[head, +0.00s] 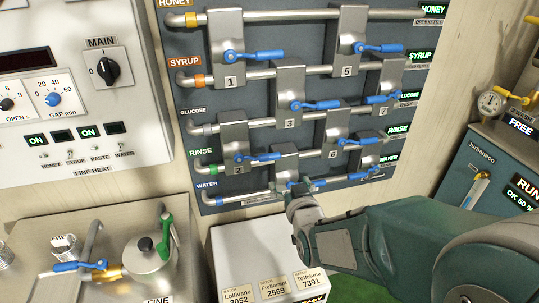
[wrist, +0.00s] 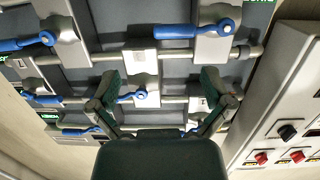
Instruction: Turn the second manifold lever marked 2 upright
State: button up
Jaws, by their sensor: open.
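The lever marked 2 is a blue handle (head: 260,157) on a grey valve plate (head: 234,132) at the lower left of the manifold in the head view. It lies about level, pointing right from its pivot. Its number label shows below the handle. My gripper (head: 301,187) is to the right of and below it, in front of the bottom pipe, close to another blue lever. In the wrist view my gripper (wrist: 164,88) has its fingers spread wide, with nothing held between them. Several blue handles show there, but I cannot read their numbers.
Other level blue levers surround it, including lever 1 (head: 265,54) above and lever 3 (head: 320,105) to the right. Pipes cross the manifold board. A white box (head: 245,250) stands below. A kettle lid (head: 149,254) with a green handle is at lower left.

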aim_at(270, 159)
jog(key=shift+t+y, duration=0.5)
jog(key=shift+t, duration=0.2)
jog(key=x, duration=0.4)
jog(key=a+x, duration=0.1)
jog(key=x, duration=0.6)
jog(key=shift+w+a+f, duration=0.1)
jog(key=shift+a+f, duration=0.2)
jog(key=shift+a, duration=0.2)
jog(key=c, duration=1.2)
